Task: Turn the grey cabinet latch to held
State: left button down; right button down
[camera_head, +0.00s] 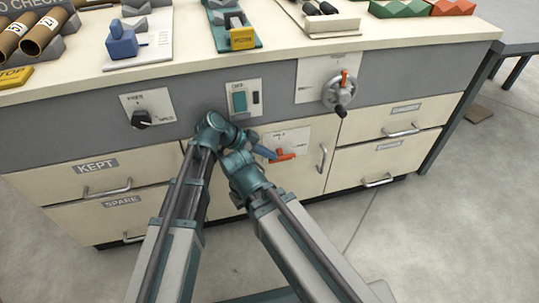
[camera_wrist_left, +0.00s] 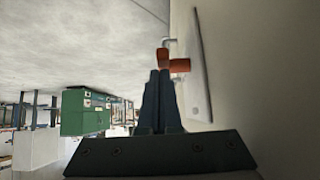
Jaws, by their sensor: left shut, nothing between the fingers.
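The cabinet latch shows as an orange-red handle (camera_head: 283,157) on a pale plate (camera_head: 293,139), fixed to the cream door below the worktop. The handle lies about level, and the plate's small lettering is too blurred to read. My left gripper (camera_head: 268,154) is shut and empty, with its fingertips at the left end of the handle. In the left wrist view, the shut fingers (camera_wrist_left: 160,76) point at the orange-red handle (camera_wrist_left: 178,65), right by it. I cannot tell whether they touch. My right gripper does not show.
A black knob (camera_head: 141,119), a teal switch (camera_head: 240,101) and a grey handwheel (camera_head: 340,91) with a red lever sit on the panel above. A door pull (camera_head: 322,158) stands right of the latch. Drawers flank the door. Objects stand on the worktop, and the floor in front looks clear.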

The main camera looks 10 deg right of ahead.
pick_arm(q)
notch_tip(320, 180, down, 8)
jog(key=h+b, duration=0.4)
jog(key=b, duration=1)
jog(key=shift+d+f+b, duration=0.2)
jog(key=shift+d+b, duration=0.1)
dwell(0.6)
dwell(0.5)
jog(key=p+v, duration=0.5)
jog(key=v, duration=0.8)
jog(key=shift+a, duration=0.35)
